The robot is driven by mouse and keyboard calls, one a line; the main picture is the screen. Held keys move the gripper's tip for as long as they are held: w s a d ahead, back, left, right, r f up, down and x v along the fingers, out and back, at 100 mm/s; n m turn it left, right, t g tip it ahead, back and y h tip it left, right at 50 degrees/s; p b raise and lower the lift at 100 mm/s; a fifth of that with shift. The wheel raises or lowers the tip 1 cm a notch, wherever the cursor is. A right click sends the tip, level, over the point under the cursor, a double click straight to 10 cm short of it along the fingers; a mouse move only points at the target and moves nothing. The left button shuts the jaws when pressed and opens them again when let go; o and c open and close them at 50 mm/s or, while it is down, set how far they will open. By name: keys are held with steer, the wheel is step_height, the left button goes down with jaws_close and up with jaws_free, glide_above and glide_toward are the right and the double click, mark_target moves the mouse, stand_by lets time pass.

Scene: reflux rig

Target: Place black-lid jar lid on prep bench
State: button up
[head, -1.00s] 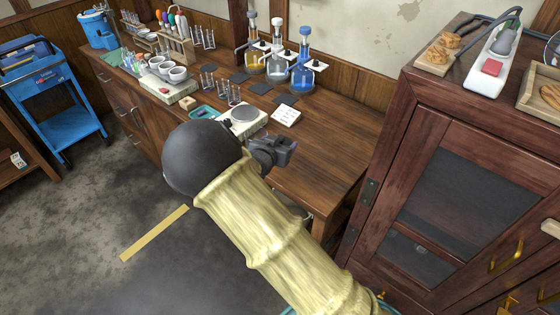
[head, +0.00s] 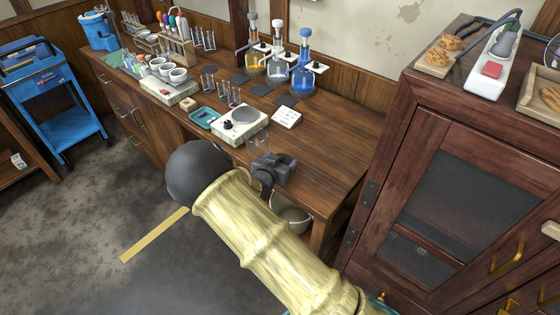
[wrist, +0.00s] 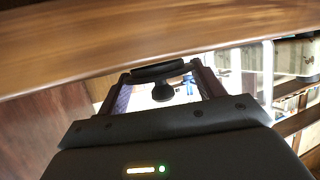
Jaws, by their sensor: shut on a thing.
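My gripper (head: 273,170) is at the front edge of the wooden prep bench (head: 325,160), in the head view. In the wrist view my gripper (wrist: 163,85) is shut on a dark lid (wrist: 158,72) with a round knob, held between the two fingers. The lid itself is hard to make out in the head view. The bench edge (wrist: 140,45) crosses the top of the wrist view, blurred. The lid looks apart from it.
Flasks (head: 302,75) stand at the back. A dark cabinet (head: 450,190) stands right. The bench's right front top is clear. A pail (head: 291,215) shows below.

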steer(key=shift+f, duration=0.2)
steer(key=o, duration=0.7)
steer(key=shift+r, duration=0.1)
steer(key=shift+r, duration=0.15)
steer(key=v, duration=1.2)
